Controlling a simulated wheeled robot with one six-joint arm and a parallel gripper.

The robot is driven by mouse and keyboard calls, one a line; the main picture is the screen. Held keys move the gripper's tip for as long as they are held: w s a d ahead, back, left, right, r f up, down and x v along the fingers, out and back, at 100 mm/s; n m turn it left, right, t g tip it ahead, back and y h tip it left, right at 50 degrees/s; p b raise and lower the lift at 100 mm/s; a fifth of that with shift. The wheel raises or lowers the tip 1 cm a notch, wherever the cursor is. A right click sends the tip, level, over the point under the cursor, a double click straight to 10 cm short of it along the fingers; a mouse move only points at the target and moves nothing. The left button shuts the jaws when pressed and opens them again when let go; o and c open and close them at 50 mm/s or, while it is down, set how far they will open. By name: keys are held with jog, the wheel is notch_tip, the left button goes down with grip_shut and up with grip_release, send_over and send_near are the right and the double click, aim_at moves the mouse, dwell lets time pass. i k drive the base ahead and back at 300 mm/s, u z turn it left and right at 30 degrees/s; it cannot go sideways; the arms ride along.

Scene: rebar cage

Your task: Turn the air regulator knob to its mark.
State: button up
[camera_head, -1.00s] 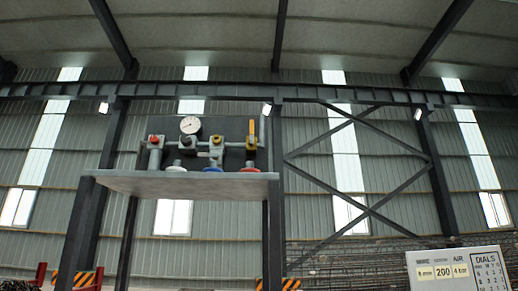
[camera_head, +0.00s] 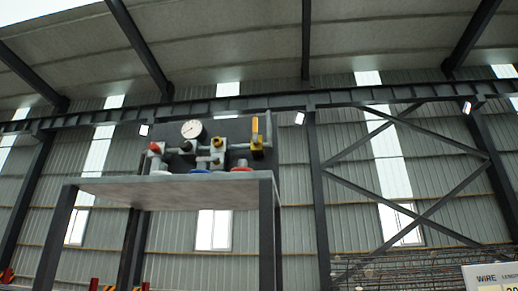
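A dark panel with air fittings stands on a raised grey table (camera_head: 170,190), left of centre. A round white gauge (camera_head: 192,130) with a dark needle is at its top. Below the gauge is a small dark knob (camera_head: 186,146), possibly the air regulator knob; its mark is too small to make out. A grey fitting with a red top (camera_head: 155,148) is at left. A fitting with a yellow top (camera_head: 218,144) is right of the gauge. A yellow upright handle (camera_head: 256,132) is at the right end. My gripper and arm are not in view.
Low round parts, blue (camera_head: 207,171) and red (camera_head: 241,166), sit along the table top, their bases partly hidden by its edge. Dark legs (camera_head: 267,235) hold the table up. A white sign (camera_head: 490,275) is cut off at lower right. Rebar mesh lies behind at right.

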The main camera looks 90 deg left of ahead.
aim_at(186, 145)
jog(key=z, duration=0.2)
jog(key=k, duration=2.8)
jog(key=u, duration=0.7)
